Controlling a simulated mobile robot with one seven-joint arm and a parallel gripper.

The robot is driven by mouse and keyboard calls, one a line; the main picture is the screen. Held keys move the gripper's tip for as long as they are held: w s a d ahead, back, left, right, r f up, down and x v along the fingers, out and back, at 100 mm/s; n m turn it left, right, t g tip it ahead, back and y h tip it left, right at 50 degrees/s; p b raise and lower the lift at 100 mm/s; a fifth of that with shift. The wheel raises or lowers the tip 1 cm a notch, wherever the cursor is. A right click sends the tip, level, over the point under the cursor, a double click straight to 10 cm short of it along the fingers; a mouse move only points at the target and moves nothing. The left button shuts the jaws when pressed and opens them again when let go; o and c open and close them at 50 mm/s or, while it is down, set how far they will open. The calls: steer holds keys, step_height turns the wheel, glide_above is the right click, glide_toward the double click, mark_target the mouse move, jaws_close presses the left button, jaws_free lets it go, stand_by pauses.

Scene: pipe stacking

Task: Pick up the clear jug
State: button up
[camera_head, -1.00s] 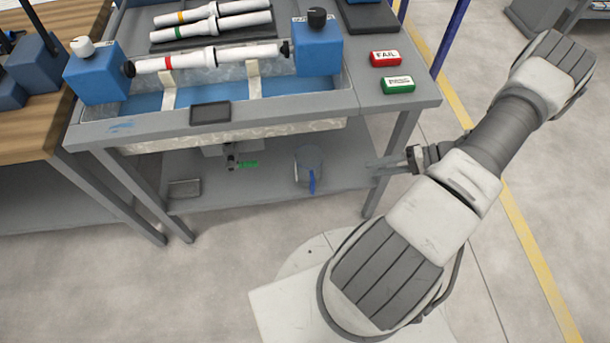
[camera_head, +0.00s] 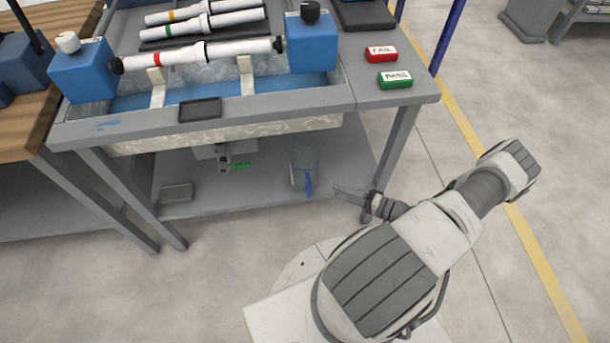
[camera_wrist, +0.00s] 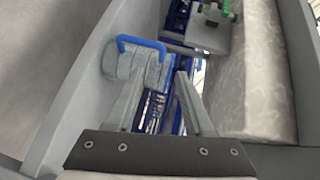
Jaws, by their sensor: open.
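The clear jug (camera_head: 303,163) stands upright on the lower shelf of the grey table, with its blue handle facing the front. In the wrist view its blue handle (camera_wrist: 140,42) shows beyond the fingers, up and to the left, and its see-through body is hard to make out. My gripper (camera_head: 347,192) is open and empty at the shelf's front edge, right of the jug and apart from it. In the wrist view the two fingers of my gripper (camera_wrist: 167,70) are spread, with the left finger pointing near the handle side.
The table leg (camera_head: 397,150) stands right of the jug. The water trough (camera_head: 270,125) overhangs the shelf.

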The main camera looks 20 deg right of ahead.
mark_target(306, 176)
steer(key=b+x, duration=0.2)
steer(key=x, duration=0.7)
steer(key=shift+a+r, duration=0.15)
steer(key=shift+a, duration=0.05)
steer(key=shift+w, duration=0.15)
jaws_close()
stand_by(1.0)
